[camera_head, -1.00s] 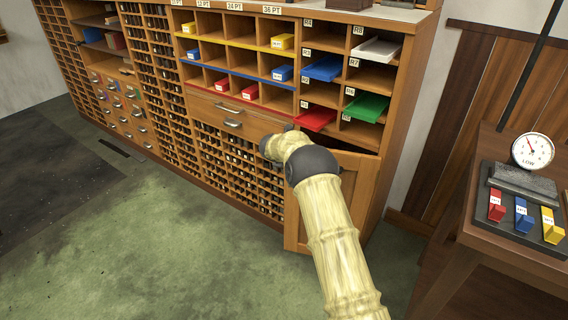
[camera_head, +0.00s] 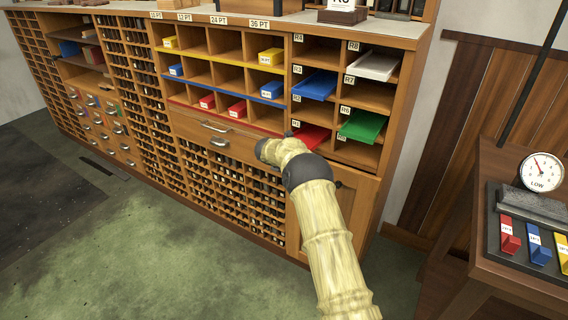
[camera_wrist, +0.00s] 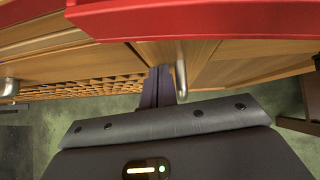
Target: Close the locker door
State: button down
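The wooden locker door (camera_head: 362,205) is at the lower right of the cabinet, below the red and green trays. It looks about flush with the cabinet front, but my arm covers much of it, so I cannot tell if a small gap is left. In the wrist view, my gripper (camera_wrist: 160,84) shows as dark fingers close together, with nothing seen between them. A vertical metal handle (camera_wrist: 181,78) is just right of the fingers; I cannot tell if they touch. In the head view the fingertips are hidden behind my arm.
A red tray (camera_head: 310,136) sticks out above the door and crosses the top of the wrist view (camera_wrist: 200,18). A green tray (camera_head: 362,126) juts out beside it. A side table (camera_head: 500,265) with a gauge (camera_head: 541,171) stands at right. The green floor at left is clear.

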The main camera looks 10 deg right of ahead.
jog(key=s+a+f+v, duration=0.1)
jog(key=a+f+v, duration=0.1)
jog(key=v, duration=1)
jog(key=shift+s+a+r+b, duration=0.2)
jog(key=shift+r+b, duration=0.1)
jog(key=shift+b, duration=0.15)
